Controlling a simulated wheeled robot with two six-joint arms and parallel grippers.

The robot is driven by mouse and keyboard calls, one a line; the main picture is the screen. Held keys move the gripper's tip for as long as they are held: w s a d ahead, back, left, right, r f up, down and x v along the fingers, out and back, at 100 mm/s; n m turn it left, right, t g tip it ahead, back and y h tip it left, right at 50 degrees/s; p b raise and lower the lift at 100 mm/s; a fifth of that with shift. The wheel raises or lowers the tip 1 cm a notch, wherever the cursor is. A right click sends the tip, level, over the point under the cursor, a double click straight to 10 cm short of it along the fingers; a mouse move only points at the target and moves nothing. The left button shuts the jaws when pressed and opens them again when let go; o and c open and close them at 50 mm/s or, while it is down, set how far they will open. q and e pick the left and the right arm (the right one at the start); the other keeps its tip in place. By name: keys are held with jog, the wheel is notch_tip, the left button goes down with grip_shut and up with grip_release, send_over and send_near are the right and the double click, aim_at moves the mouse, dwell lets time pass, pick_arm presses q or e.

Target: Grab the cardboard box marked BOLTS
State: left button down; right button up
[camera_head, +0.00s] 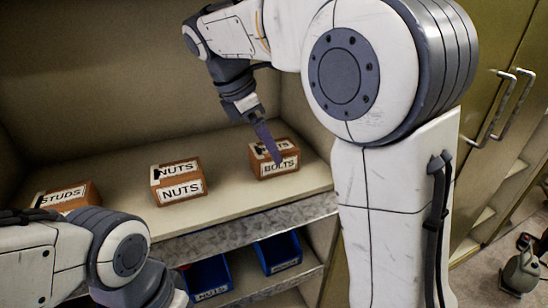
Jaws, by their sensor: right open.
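The cardboard box marked BOLTS (286,170) sits on the upper shelf, toward its right end. Its front label reads BOLTS, and the top label is partly covered. My right gripper (277,160) comes down from above, with its purple finger in front of the top and front label of this box. It is open. I cannot tell whether it touches the box. My left arm shows at the lower left, but its gripper is out of the picture.
A NUTS box (181,188) stands in the middle of the shelf (225,198), and a STUDS box (68,196) is at the left. Blue bins (278,252) sit on the lower level. A cabinet (500,110) with handles is at the right.

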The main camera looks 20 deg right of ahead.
jog(key=shift+x, duration=1.55)
grip_shut()
jog(key=shift+r, duration=0.2)
